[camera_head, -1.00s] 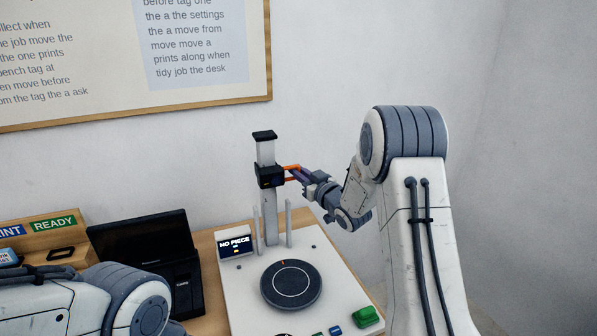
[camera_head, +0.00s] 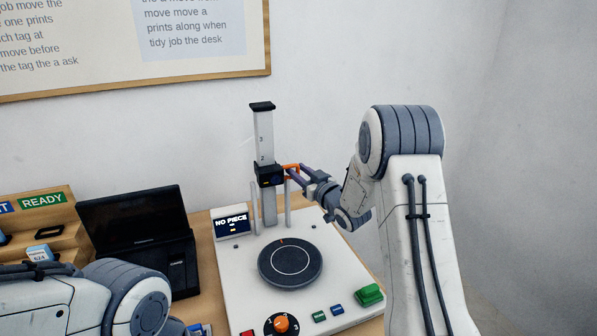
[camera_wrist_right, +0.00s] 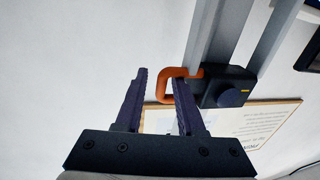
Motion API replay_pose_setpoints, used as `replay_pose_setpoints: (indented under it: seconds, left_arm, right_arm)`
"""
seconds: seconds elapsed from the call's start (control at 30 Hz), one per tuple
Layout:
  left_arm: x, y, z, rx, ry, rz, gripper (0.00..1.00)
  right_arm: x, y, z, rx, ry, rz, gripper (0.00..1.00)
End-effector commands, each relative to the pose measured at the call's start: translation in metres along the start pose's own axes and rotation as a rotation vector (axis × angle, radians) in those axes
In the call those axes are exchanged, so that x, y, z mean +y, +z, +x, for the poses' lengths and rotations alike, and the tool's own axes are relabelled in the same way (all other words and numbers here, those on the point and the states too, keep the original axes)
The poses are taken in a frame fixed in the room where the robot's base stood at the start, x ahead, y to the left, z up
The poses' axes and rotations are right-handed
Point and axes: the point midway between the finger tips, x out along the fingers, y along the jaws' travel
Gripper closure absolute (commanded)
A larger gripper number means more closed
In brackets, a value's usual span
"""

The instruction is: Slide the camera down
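The camera (camera_head: 268,178) is a dark block on a pale upright post (camera_head: 264,135) marked with numbers. It sits partway down the post, above the round dark turntable (camera_head: 290,262). An orange loop handle (camera_head: 291,167) sticks out from its right side. My right gripper (camera_head: 294,174) is at this handle. In the right wrist view, the camera (camera_wrist_right: 228,88) and handle (camera_wrist_right: 166,88) show close up. The two purple fingers stand apart, with the handle's outer bar between them and one fingertip at the loop's opening. My left arm shows at the lower left, its gripper out of view.
The white base carries a "NO PIECE" display (camera_head: 232,223), an orange-capped dial (camera_head: 281,324), a green button (camera_head: 369,294) and small buttons. Thin rods flank the post. A black laptop-like device (camera_head: 140,235) and a wooden READY rack (camera_head: 45,215) stand left. A wall is behind.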

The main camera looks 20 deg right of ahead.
Motion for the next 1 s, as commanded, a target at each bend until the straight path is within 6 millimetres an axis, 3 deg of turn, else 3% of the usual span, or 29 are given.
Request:
replay_pose_setpoints:
  seconds: [0.37,0.8,1.0]
  left_arm:
    - [0.0,0.0,0.002,0.0,0.0,0.0,0.5]
    - [-0.001,0.001,0.011,0.0,0.0,0.0,0.5]
    - [-0.001,0.001,0.012,0.0,0.0,0.0,0.5]
  right_arm:
    - [-0.004,0.007,-0.007,-0.015,-0.007,0.002,0.55]
    - [0.0,0.003,-0.086,-0.005,0.001,0.002,0.55]
    - [0.0,0.001,-0.104,-0.002,-0.001,0.001,0.55]
